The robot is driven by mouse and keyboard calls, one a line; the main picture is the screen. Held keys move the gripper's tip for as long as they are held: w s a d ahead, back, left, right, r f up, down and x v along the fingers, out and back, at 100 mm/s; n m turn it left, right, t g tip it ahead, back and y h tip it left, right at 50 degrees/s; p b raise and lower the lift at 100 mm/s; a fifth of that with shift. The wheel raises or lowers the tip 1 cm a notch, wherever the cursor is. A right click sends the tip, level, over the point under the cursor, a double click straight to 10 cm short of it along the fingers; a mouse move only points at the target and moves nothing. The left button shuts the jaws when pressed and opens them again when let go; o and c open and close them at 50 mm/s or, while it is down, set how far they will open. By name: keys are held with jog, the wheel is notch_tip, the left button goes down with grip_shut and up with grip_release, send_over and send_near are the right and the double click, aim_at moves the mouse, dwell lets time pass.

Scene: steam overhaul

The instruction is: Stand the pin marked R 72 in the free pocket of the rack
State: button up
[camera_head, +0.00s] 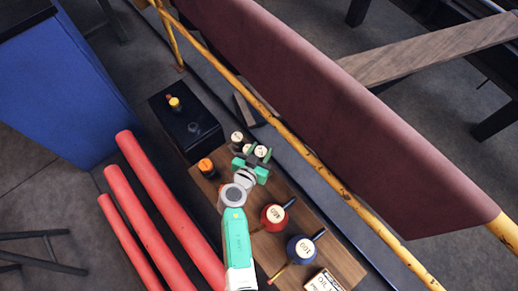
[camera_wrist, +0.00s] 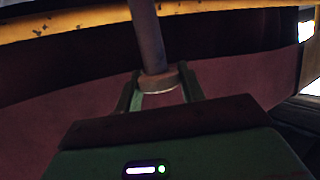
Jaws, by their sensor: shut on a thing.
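My gripper (camera_head: 257,160) has green fingers and is over the far end of the wooden board in the head view. In the wrist view my gripper (camera_wrist: 162,92) is shut on a pin (camera_wrist: 152,40), a grey shaft with a brownish collar between the fingers. Several pale-topped pins (camera_head: 237,137) cluster at the gripper in the head view; their marks are too small to read. The held pin's mark is not legible either. The rack and its free pocket cannot be made out clearly behind the gripper.
An orange-topped pin (camera_head: 206,167) stands left of my gripper. A black box (camera_head: 178,134) lies beyond, with a yellow-topped item (camera_head: 174,103) on it. A red pot (camera_head: 274,217) and blue pot (camera_head: 301,249) stand on the board (camera_head: 340,262). A yellow rail (camera_head: 315,163) runs close at right.

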jog(key=shift+s+d+f, duration=0.1)
jog(key=shift+f, duration=0.1)
jog(key=shift+f+b, duration=1.6)
jog(key=shift+f, duration=0.55)
jog(key=shift+f+b, duration=0.45)
jog(key=shift+b, duration=0.65)
jog(key=shift+f, duration=0.8)
jog(key=shift+f, duration=1.1)
jog(key=o, duration=1.3)
jog(key=shift+w+f, duration=0.1)
jog(key=shift+w, duration=0.1)
jog(key=shift+s, duration=0.1)
